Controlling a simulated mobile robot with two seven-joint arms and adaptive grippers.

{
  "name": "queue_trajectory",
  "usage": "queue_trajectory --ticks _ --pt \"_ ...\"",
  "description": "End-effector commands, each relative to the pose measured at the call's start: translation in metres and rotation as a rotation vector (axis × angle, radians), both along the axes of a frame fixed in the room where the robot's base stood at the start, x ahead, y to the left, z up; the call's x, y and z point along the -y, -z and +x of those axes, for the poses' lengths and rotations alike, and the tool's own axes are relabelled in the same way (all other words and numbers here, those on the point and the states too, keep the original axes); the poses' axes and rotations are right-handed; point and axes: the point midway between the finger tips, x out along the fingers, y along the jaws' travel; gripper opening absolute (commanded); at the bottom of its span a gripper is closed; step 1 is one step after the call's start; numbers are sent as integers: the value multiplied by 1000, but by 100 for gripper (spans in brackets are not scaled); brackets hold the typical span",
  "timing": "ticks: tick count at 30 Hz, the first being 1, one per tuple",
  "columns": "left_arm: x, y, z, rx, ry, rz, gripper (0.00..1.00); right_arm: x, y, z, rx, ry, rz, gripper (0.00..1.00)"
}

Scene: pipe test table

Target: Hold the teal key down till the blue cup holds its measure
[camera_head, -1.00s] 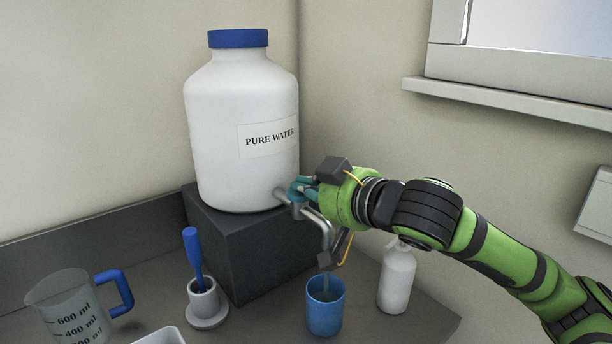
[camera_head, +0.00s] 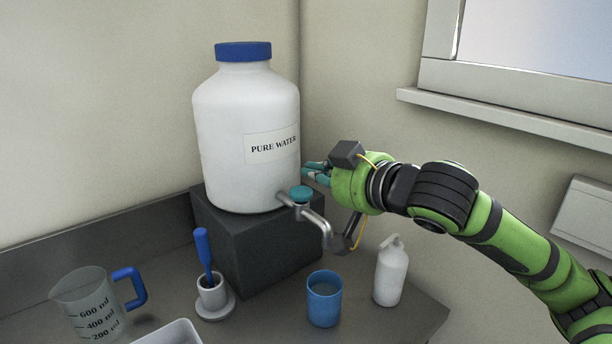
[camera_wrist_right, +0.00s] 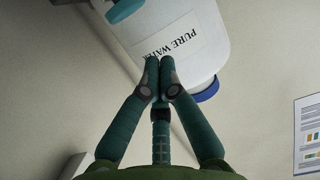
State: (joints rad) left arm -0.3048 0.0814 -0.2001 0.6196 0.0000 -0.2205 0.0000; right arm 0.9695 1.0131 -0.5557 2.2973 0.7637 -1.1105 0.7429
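The teal key (camera_head: 302,193) sits on top of the metal tap (camera_head: 318,222) of the white "PURE WATER" jug (camera_head: 245,120). The blue cup (camera_head: 324,306) stands upright on the table below the spout, with a grey-blue surface inside; its exact level is hard to tell. No stream shows under the spout. My right gripper (camera_head: 312,172) is just above and right of the key, apart from it. In the right wrist view its fingertips (camera_wrist_right: 160,68) are together and hold nothing, and the key (camera_wrist_right: 124,10) shows at the top edge. My left gripper is out of view.
The jug stands on a dark block (camera_head: 275,250). A measuring jug (camera_head: 88,305), a blue-handled brush in a holder (camera_head: 212,298) and a white tray (camera_head: 172,335) are at left. A white bottle (camera_head: 391,275) stands right of the cup, near the table's edge.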

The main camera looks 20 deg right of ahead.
Motion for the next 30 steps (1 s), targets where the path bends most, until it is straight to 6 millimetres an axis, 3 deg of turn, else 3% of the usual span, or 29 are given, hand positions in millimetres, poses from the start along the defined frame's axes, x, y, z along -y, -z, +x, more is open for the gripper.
queue_trajectory --ticks 1,6,12,30 --pt "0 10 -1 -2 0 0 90 6 3 -12 1 3 -4 0" --pt "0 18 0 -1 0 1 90 17 -6 -43 1 3 -3 0" --pt "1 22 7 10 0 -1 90 24 -13 -63 1 2 1 0" --pt "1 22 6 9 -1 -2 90 24 -16 -66 1 1 2 0"
